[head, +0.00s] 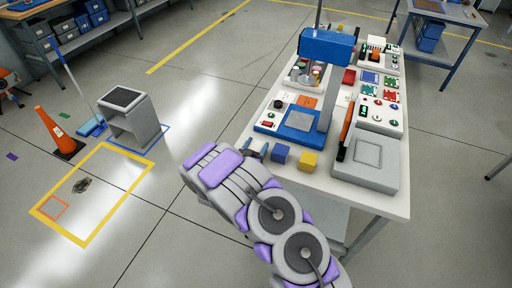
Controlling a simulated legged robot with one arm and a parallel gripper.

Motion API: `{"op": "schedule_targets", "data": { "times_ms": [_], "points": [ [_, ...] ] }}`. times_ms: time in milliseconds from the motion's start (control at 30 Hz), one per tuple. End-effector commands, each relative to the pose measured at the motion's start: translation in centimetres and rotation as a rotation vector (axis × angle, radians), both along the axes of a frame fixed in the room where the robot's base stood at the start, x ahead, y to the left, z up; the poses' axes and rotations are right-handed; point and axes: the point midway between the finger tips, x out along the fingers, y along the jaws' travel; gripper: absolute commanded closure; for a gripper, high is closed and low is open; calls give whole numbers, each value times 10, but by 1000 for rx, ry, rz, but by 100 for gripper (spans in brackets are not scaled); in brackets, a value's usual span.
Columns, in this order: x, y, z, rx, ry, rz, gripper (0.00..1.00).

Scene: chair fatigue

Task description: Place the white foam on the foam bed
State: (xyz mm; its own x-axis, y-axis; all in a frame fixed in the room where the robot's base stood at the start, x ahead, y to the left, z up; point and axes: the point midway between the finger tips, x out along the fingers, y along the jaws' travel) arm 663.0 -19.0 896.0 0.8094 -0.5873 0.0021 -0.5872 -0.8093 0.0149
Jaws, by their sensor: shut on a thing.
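My arm reaches up from the bottom of the head view to the near left edge of the white workbench (385,200). The dark tip of my gripper (257,150) shows only in part beside the bench edge, past my purple and grey arm. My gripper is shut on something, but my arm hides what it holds. I cannot make out the white foam. A light grey block with a square outline on top (367,172) lies at the bench's near right corner. I cannot tell whether it is the foam bed.
A blue press (327,46) rises over the bench, with control panels behind. An orange cone (57,131) and a grey stool (130,115) stand left on open floor.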

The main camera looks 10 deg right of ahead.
Motion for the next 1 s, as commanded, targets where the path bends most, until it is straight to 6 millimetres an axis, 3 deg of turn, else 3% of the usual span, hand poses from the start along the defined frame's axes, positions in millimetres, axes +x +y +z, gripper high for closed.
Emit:
{"op": "schedule_targets", "data": {
  "times_ms": [267,300,400,767,1000],
  "points": [
    [0,1,0,-2,0,-1,83],
    [0,2,-1,-4,0,-1,35],
    [0,3,0,-4,0,-1,27],
    [-3,3,2,-3,1,0,27],
    [-28,23,2,-4,6,3,27]
  ]
}}
